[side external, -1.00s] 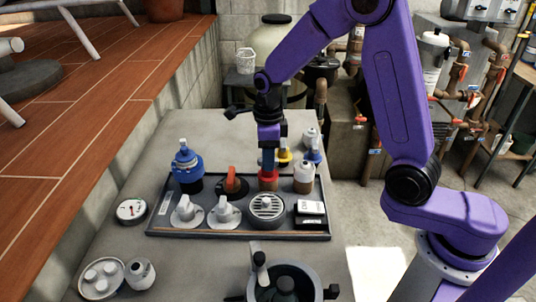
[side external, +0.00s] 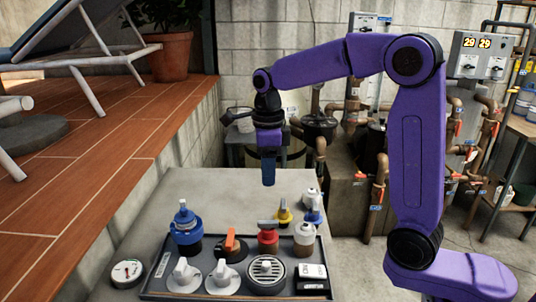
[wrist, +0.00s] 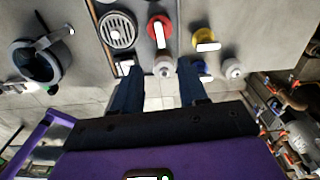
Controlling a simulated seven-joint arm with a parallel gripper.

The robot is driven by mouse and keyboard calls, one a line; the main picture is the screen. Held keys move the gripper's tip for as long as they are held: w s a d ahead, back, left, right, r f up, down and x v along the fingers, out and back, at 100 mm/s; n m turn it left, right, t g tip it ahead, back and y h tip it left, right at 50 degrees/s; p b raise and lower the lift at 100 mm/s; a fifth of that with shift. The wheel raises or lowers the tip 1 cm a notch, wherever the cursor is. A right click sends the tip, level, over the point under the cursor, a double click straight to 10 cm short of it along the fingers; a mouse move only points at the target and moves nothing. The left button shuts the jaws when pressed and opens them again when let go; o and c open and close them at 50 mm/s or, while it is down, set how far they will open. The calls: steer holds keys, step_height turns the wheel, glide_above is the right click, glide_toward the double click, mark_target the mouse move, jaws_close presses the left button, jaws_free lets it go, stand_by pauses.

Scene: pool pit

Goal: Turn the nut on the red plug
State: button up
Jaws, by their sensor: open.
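The red plug (side external: 268,238) stands upright in the back row of the tray (side external: 160,268), with a grey bar-shaped top piece (side external: 268,224) across it. It also shows near the top middle of the wrist view (wrist: 153,22), its pale bar (wrist: 160,36) pointing toward my fingers. My gripper (side external: 268,184) hangs fingers down, well above the red plug and apart from it. In the wrist view my two blue fingers (wrist: 160,90) are spread, with nothing held between them. I cannot make out a separate nut from the bar.
Beside the red plug are an orange-handled valve (side external: 231,245), a blue-collared fitting (side external: 185,228) and a white-topped brown plug (side external: 304,238). A yellow plug (side external: 283,215) is close behind. A round grille (side external: 266,274) lies in front.

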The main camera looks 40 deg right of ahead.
steer(key=shift+r, duration=1.8)
steer(key=s+d+f+m, duration=0.1)
steer(key=s+f+m, duration=0.2)
steer(key=s+m, duration=0.6)
steer(key=s+d+f+m, duration=0.1)
steer(key=s+f+m, duration=0.3)
steer(key=s+m, duration=0.6)
steer(key=s+d+f+m, duration=0.1)
steer(key=s+f+m, duration=0.2)
steer(key=s+m, duration=0.6)
steer(key=m, duration=0.5)
steer(key=shift+s+d+f, duration=0.15)
steer(key=shift+s+d, duration=0.1)
steer(key=shift+d, duration=0.1)
